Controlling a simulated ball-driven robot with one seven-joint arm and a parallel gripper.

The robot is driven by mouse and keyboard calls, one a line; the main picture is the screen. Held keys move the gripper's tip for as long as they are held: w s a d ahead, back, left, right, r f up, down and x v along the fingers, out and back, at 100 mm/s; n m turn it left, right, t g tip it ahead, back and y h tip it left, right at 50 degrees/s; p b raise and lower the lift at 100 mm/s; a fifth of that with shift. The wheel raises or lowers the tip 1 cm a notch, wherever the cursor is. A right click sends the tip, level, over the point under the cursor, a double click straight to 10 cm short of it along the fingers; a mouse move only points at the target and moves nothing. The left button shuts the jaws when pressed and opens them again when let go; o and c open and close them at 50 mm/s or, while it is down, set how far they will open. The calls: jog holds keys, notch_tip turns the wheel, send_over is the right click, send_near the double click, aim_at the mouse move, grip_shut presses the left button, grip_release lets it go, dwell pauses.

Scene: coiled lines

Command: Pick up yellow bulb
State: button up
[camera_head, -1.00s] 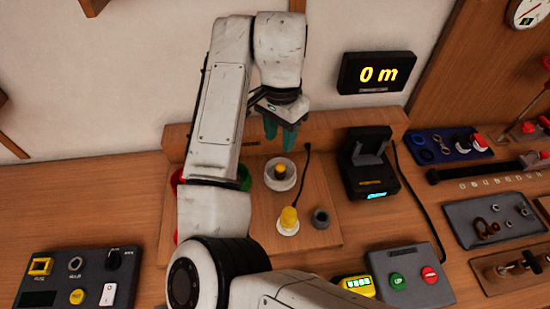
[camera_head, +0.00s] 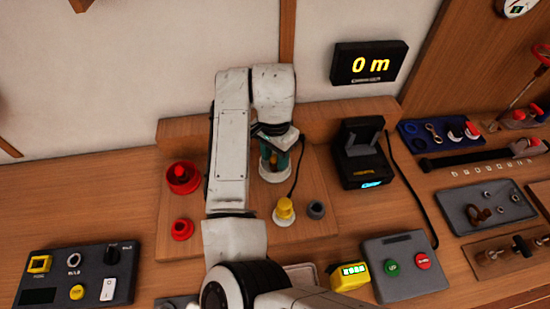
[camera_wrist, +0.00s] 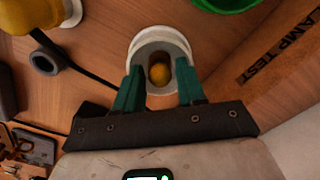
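A dark grey ring (camera_head: 316,209) lies right of the larger yellow piece. Red holders (camera_head: 183,177) are at the left of the wooden board. A wooden ledge labelled "LAMP TEST" (camera_wrist: 275,52) runs close behind the socket. A black stand (camera_head: 363,155) is to the right.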

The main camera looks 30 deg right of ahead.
grip_shut()
jog(key=shift+r, duration=0.15)
jog(key=shift+r, duration=0.2)
jog(key=r, duration=0.3)
jog(key=shift+s+d, duration=0.2)
jog(key=s+d+r, duration=0.6)
jog(key=s+r, duration=0.3)
jog(key=s, duration=0.3)
jog(key=shift+r, duration=0.2)
jog(key=shift+n+p, duration=1.9)
jog(key=shift+p, duration=0.3)
